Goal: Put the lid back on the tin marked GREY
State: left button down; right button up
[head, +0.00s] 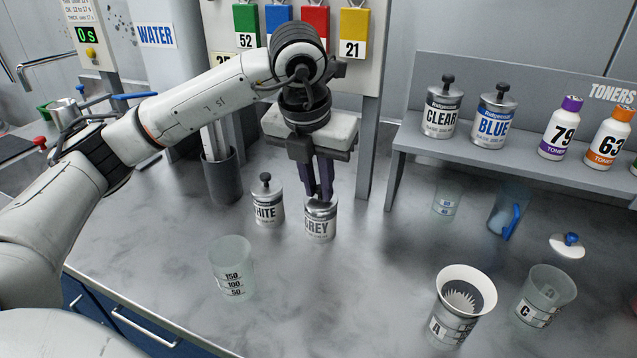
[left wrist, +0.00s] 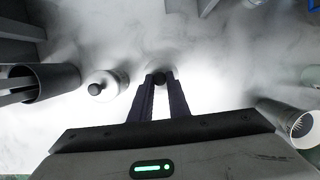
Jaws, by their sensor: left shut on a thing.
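The tin marked GREY (head: 319,226) stands upright on the worktop near the middle, to the right of the tin marked WHITE (head: 268,208). My left gripper (head: 319,194) points down right over the GREY tin, shut on the black knob of its lid. The knob (left wrist: 165,76) shows between the fingertips in the left wrist view. The lid (head: 321,204) is at the tin's mouth and looks level; the fingers partly hide it, so I cannot tell whether it is fully seated. My right gripper is not in view.
A grey holder (head: 222,178) stands behind left. A clear measuring cup (head: 232,270) stands in front left. Cup A with a funnel (head: 466,290), cup C (head: 545,295) and a loose white lid with a blue knob (head: 567,246) are at right. A shelf (head: 400,150) holds tins and toners.

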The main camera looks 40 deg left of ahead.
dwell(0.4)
pick_arm(q)
jog(key=c, duration=1.1)
grip_release()
jog(key=shift+r, duration=0.1)
jog(key=shift+r+p, duration=2.45)
jog(key=shift+r, duration=0.95)
grip_shut()
